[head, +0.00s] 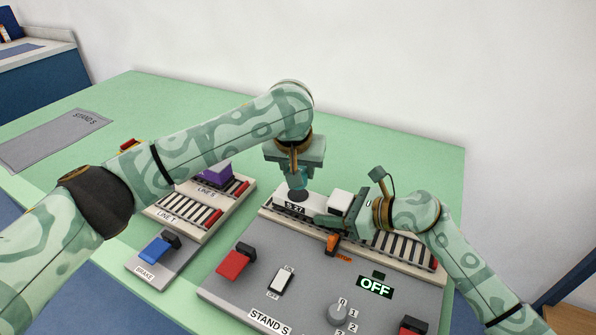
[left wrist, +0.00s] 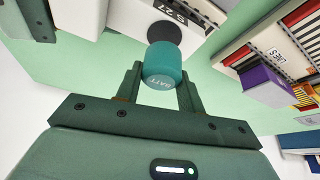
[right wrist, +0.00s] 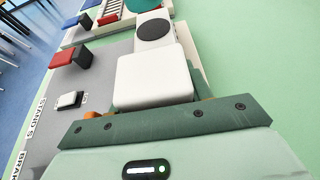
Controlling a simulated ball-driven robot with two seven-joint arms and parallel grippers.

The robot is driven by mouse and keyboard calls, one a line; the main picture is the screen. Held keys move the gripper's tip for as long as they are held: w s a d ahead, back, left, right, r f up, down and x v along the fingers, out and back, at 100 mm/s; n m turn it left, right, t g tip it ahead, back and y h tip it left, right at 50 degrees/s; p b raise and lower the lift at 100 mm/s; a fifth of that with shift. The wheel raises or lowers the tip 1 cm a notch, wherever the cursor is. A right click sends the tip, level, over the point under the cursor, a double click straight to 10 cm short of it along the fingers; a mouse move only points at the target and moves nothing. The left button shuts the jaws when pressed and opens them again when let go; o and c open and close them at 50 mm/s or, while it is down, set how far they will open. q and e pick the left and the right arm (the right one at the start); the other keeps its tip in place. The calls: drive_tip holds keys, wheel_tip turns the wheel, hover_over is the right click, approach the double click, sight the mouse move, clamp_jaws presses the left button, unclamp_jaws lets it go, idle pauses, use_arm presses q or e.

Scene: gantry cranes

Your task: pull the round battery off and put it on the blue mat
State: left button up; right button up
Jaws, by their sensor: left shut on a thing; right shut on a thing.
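The round battery (left wrist: 163,68) is a teal cylinder marked BATT. My left gripper (head: 297,172) is shut on it, pointing down. The battery (head: 297,183) is just above a black round pad (right wrist: 153,31) on the white S 27 unit (head: 292,208). In the right wrist view the battery (right wrist: 143,5) shows apart from the pad. My right gripper (head: 335,215) is shut on the white block (right wrist: 152,80) of that unit, from the right side. I cannot make out a blue mat in these views.
A grey mat marked STAND S (head: 55,140) lies on the green table at the far left. The grey STAND S panel (head: 240,300) has a red lever (head: 234,263) and switches. A purple block (head: 216,175) sits on the LINE S rail, under my left arm. The green table behind is clear.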

use_arm(q)
drive_tip(key=shift+r, duration=1.5)
use_arm(e)
drive_tip(key=shift+f, duration=0.2)
drive_tip(key=o, duration=1.4)
drive_tip(key=shift+o, duration=0.2)
drive_tip(key=shift+r, duration=0.1)
